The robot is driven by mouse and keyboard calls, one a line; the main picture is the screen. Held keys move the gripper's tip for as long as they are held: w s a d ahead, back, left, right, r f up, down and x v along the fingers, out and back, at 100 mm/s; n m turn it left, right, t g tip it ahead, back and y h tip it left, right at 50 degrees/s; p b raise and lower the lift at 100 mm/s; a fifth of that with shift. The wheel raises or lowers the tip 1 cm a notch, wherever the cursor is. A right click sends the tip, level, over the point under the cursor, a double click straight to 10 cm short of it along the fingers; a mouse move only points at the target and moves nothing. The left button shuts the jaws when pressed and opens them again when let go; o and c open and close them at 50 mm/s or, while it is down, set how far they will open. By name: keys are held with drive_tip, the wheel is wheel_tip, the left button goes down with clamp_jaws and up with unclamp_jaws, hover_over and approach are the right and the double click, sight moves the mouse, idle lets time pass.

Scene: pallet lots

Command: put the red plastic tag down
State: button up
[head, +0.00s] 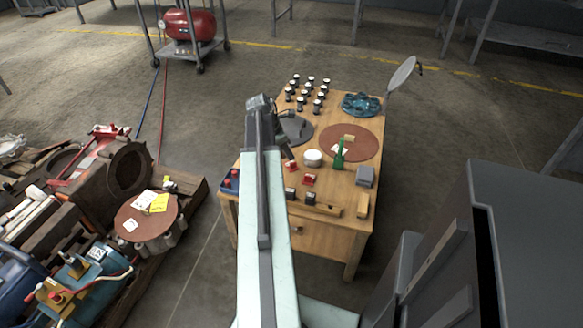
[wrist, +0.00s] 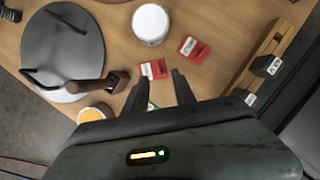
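Two small red plastic tags with pale labels lie on the wooden table. One red tag (wrist: 153,69) is just beyond my fingertips in the wrist view; it shows in the head view (head: 290,165) close to the end of my arm. The other red tag (wrist: 192,49) lies a little to its right and also shows in the head view (head: 309,180). My gripper (wrist: 162,77) points down at the table with its two dark fingers apart. I see no tag clasped between them. Whether a fingertip touches the nearer tag cannot be told.
A white round container (head: 313,158), a green bottle (head: 339,155) and a grey disc (head: 298,132) stand near. A wooden rack (head: 315,207) with dark blocks lies at the front. Several black-and-white pieces (head: 305,95) fill the back. A loaded pallet (head: 190,205) is on the left.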

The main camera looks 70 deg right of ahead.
sight(293, 163)
drive_tip(key=b+x, duration=0.5)
drive_tip(key=x, duration=0.2)
drive_tip(key=shift+w+d+f+b, duration=0.1)
drive_tip(key=shift+w+b, duration=0.1)
drive_tip(key=shift+b, duration=0.2)
drive_tip(key=shift+c, duration=0.3)
clamp_jaws()
